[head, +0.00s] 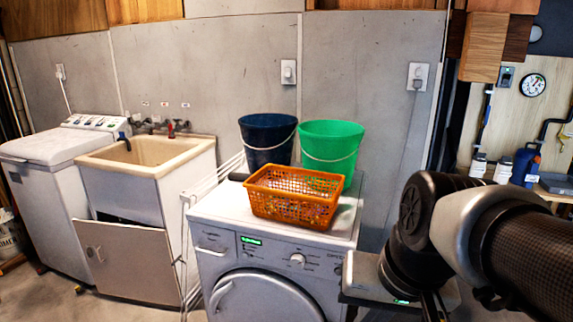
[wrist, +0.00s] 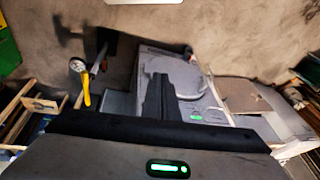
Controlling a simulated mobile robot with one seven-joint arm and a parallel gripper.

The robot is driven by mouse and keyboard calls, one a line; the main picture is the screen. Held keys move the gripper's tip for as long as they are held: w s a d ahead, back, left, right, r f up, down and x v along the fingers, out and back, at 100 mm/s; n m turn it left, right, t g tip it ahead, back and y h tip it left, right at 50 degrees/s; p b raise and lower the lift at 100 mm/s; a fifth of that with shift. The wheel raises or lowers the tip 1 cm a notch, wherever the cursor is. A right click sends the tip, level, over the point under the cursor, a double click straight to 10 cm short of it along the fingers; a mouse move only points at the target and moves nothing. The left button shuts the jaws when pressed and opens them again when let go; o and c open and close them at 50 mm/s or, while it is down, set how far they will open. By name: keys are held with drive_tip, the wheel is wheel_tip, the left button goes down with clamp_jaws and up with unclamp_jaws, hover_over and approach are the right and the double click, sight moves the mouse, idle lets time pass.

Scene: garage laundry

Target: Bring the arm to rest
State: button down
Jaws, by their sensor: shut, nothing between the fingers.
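My black and grey arm (head: 440,230) comes in from the right edge of the head view and bends down at its wrist. My gripper (head: 433,308) shows partly at the bottom edge of that view, its dark fingers pointing down, right of the washing machine. In the wrist view my gripper (wrist: 163,82) has its dark fingers together and holds nothing. The floor and the front of the washing machine lie beyond it.
The white washing machine (head: 222,240) bears an orange basket (head: 293,197), a dark blue bucket (head: 267,135) and a green bucket (head: 331,140). A utility sink (head: 150,160) and a top-loading washer (head: 45,165) stand to the left. Open floor (wrist: 220,25) shows in the wrist view.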

wheel_tip(320, 180, up, 23)
drive_tip(key=s+d+n+t+h+p, duration=0.1)
drive_tip(key=d+p, duration=0.1)
drive_tip(key=p, duration=1.8)
drive_tip(key=shift+s+d+n+t, duration=0.15)
drive_tip(key=shift+s+n+t, duration=0.05)
drive_tip(key=shift+n+t, duration=0.2)
drive_tip(key=shift+f, duration=0.1)
